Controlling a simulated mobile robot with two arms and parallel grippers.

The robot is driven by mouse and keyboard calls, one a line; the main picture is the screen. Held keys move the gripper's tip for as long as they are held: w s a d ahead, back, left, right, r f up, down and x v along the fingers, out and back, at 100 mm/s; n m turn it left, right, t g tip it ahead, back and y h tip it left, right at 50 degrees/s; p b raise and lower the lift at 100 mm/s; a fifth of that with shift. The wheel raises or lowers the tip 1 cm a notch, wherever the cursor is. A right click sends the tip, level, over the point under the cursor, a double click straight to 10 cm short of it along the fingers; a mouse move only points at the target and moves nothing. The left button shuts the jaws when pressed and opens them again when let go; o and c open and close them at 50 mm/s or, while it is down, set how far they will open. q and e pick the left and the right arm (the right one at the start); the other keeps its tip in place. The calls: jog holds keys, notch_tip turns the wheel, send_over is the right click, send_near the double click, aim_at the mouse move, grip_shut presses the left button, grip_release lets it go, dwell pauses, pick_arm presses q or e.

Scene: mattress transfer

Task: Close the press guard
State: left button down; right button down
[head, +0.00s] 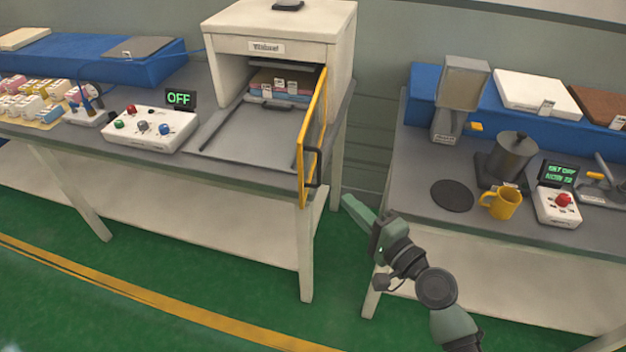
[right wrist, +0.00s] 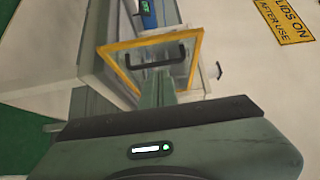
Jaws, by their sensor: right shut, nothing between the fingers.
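The press guard (head: 313,135) is a yellow-framed, see-through door on the right side of the white press (head: 280,50). It stands swung open, edge-on to the head camera, and the front of the press is uncovered. Its dark handle (head: 318,168) is on the right-hand face. In the right wrist view the guard frame (right wrist: 122,43) and the black handle (right wrist: 155,62) are straight ahead. My right gripper (head: 349,203) is shut and empty, right of and a little below the handle, apart from it in the head view. My left gripper is not in view.
Inside the press are stacked colored pads (head: 280,87), with a grey tray (head: 235,138) in front. A control box (head: 150,128) and an OFF display (head: 180,98) stand left. A right-hand table (head: 425,200) holds a yellow mug (head: 503,203) and pot (head: 512,155). A floor gap separates the tables.

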aim_at(302, 171)
jog(key=x, duration=0.3)
jog(key=s+a+p+x, duration=0.1)
jog(key=x, duration=0.3)
jog(key=a+p+x, duration=0.1)
jog(key=x, duration=0.2)
jog(key=shift+a, duration=0.45)
jog(key=shift+f, duration=0.1)
